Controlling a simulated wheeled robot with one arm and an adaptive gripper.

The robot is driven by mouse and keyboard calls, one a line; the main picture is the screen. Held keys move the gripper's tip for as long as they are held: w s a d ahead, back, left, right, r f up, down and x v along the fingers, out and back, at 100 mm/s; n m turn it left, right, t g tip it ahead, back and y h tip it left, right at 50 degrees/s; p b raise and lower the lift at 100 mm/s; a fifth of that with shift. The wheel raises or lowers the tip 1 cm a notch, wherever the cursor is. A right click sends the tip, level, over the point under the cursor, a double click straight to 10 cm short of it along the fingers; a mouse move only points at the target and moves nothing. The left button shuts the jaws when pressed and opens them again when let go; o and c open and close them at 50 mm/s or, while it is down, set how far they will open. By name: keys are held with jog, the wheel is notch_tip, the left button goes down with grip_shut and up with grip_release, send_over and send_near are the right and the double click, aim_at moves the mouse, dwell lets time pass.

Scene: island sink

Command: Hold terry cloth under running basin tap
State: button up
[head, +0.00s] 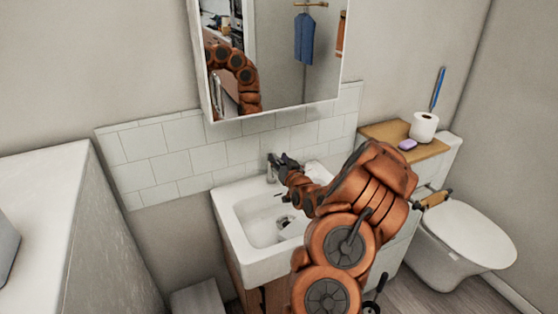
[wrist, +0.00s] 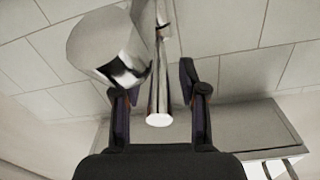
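The white basin (head: 232,222) is below the mirror cabinet, and its chrome tap (head: 271,168) stands at the back rim. My gripper (head: 284,163) is at the tap. In the wrist view my gripper (wrist: 161,90) is open, with a slim chrome lever (wrist: 158,92) between its fingers; I cannot tell whether they touch it. The tap's wide chrome body (wrist: 108,45) is at upper left, partly over the left finger. I see no running water. A white thing (head: 318,172) lies on the rim behind my arm; I cannot tell whether it is the terry cloth.
The mirror cabinet (head: 193,60) hangs above the tiled splashback (head: 150,155). A toilet (head: 460,235) stands right, with a paper roll (head: 424,127) and purple item (head: 408,144) on a wooden board (head: 385,131). A white-topped unit (head: 60,220) is left. My arm hides the basin's right side.

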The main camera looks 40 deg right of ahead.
grip_shut()
dwell(0.4)
jog(key=shift+w+r+b, duration=0.1)
jog(key=shift+b, duration=0.3)
jog(key=shift+r+g+b, duration=0.25)
jog(key=shift+g+b, duration=0.1)
jog(key=shift+g, duration=0.25)
jog(key=shift+o, duration=0.5)
grip_release()
jog(key=v, duration=1.1)
jog(key=shift+s, duration=0.45)
